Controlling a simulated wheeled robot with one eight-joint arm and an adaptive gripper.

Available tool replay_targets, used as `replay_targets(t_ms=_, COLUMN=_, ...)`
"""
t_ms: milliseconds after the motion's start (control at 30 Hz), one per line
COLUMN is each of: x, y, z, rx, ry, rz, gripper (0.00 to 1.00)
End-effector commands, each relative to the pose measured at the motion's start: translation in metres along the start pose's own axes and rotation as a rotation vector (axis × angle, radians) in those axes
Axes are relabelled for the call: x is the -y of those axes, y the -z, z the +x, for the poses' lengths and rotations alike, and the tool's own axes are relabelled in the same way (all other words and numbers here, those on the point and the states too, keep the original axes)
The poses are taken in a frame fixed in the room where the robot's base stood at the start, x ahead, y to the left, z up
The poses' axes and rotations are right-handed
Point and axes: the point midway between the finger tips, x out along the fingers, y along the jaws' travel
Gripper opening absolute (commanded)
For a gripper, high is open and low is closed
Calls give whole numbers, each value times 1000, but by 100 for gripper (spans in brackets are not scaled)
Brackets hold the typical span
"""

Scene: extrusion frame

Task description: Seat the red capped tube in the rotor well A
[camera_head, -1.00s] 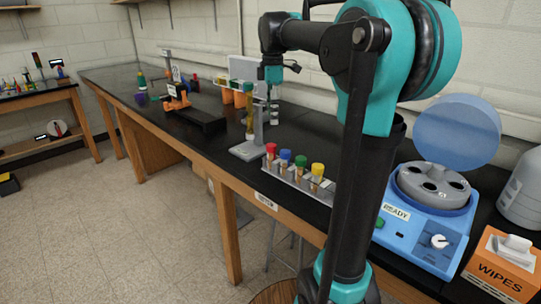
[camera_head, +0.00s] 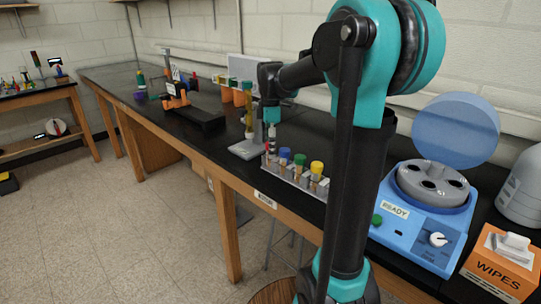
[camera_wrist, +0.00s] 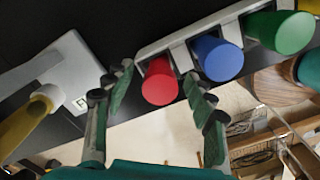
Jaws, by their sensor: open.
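The red capped tube (camera_wrist: 160,82) stands at one end of a tube rack (camera_wrist: 177,58). In the wrist view its cap lies between the two fingers of my open gripper (camera_wrist: 158,76). The fingers are apart from each other, and I cannot tell whether either touches the cap. In the head view my gripper (camera_head: 270,138) is over the red end of the rack (camera_head: 307,184) and hides most of that tube. The grey rotor (camera_head: 433,183) sits in the blue centrifuge (camera_head: 410,226), its lid (camera_head: 456,130) raised. Several dark wells show; their letters are too small to read.
Blue (camera_head: 284,153), green (camera_head: 300,159) and yellow (camera_head: 316,167) capped tubes stand in the same rack. A stand (camera_head: 247,149) is just left of the rack. A wipes box (camera_head: 500,267) and a grey bottle (camera_head: 523,192) are right of the centrifuge.

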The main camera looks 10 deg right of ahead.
Motion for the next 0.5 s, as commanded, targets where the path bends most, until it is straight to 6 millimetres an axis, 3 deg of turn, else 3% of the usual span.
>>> replay_targets(t_ms=233, x=0, y=0, z=2, rx=0, ry=0, rz=0, gripper=55)
replay_targets(t_ms=500, x=0, y=0, z=2, rx=0, ry=0, rz=0, gripper=22)
